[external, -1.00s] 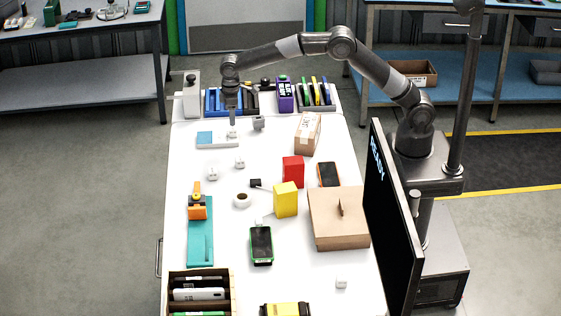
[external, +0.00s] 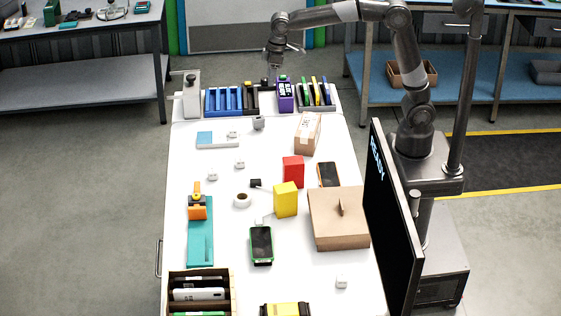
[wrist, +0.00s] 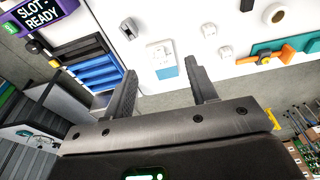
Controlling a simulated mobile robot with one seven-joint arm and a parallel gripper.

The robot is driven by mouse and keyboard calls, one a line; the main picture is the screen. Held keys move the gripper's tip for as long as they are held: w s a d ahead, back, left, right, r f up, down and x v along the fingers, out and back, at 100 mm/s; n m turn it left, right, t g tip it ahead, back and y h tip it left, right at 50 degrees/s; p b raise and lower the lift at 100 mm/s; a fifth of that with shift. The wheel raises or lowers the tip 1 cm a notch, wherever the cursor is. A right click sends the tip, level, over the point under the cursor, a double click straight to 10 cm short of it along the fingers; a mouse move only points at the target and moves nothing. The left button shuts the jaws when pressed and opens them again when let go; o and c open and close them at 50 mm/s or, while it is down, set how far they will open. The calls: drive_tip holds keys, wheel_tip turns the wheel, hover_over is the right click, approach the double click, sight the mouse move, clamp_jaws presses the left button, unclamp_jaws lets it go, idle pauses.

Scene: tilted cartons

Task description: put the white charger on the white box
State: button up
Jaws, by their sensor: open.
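The white box (external: 212,144), flat with a blue patch at one end, lies near the back left of the table. A small white charger (external: 232,134) rests on its right part. The box also shows in the wrist view (wrist: 153,60), with the charger a pale lump on it. My gripper (external: 274,74) is raised behind the table's back edge, well clear of box and charger. In the wrist view, my gripper (wrist: 160,70) has its fingers wide apart with nothing held between them.
Other white chargers (external: 240,163) (external: 213,175) (external: 341,283) lie loose on the table. A grey block (external: 258,123) stands right of the box. Blue racks (external: 224,102) and a purple slot holder (external: 285,95) line the back. A carton (external: 308,133) stands to the right.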

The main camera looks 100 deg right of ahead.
drive_tip(key=s+a+r+t, duration=0.2)
drive_tip(key=s+r, duration=0.1)
drive_tip(key=s, duration=1.5)
drive_tip(key=s+f, duration=0.3)
drive_tip(key=s, duration=0.3)
drive_tip(key=s+a+f+t, duration=0.1)
drive_tip(key=s+f, duration=0.2)
drive_tip(key=s, duration=0.4)
drive_tip(key=shift+s+a+t, duration=0.25)
drive_tip(key=shift+t, duration=0.05)
